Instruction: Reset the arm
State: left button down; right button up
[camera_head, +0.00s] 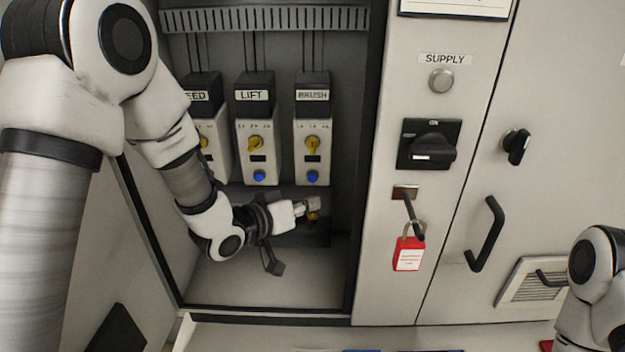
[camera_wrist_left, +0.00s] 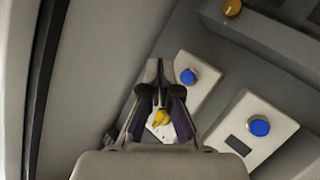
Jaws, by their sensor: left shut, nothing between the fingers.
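My left gripper (camera_head: 313,204) reaches into the open cabinet from the left, below the row of labelled modules. Its fingers are together and hold nothing. In the left wrist view the closed fingers (camera_wrist_left: 160,72) overlap a module with a yellow knob (camera_wrist_left: 160,118) and blue button (camera_wrist_left: 187,76); contact cannot be told. In the head view the BRUSH module (camera_head: 312,140) is above the fingertips, with the LIFT module (camera_head: 257,140) to its left.
The cabinet's right side has a SUPPLY lamp (camera_head: 441,81), a black rotary switch (camera_head: 430,145), and a red padlock (camera_head: 409,253) hanging from a hasp. A door with a black handle (camera_head: 485,234) is farther right. The cabinet floor (camera_head: 265,288) is bare.

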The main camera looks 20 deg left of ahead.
dwell(0.4)
pick_arm(q)
jog(key=s+f+n+g+y, duration=0.15)
jog(key=s+f, duration=0.25)
jog(key=f, duration=0.4)
jog(key=s+a+f+g, duration=0.15)
jog(key=s+f, duration=0.25)
jog(key=f, duration=0.4)
jog(key=s+f+n+g+y, duration=0.1)
jog(key=s+f+g, duration=0.3)
jog(key=f, duration=0.5)
jog(key=s+a+f+g+y, duration=0.1)
jog(key=s+a+f+g, duration=0.1)
jog(key=s, duration=0.5)
jog(key=s+a+f+m+g+y, duration=0.1)
jog(key=s+a+f+g, duration=0.1)
jog(key=s+f, duration=0.2)
jog(key=s+a+f+m+g+y, duration=0.1)
jog(key=s+a+f+g+y, duration=0.1)
jog(key=s, duration=0.8)
jog(key=shift+f, duration=0.45)
jog(key=shift+s, duration=0.1)
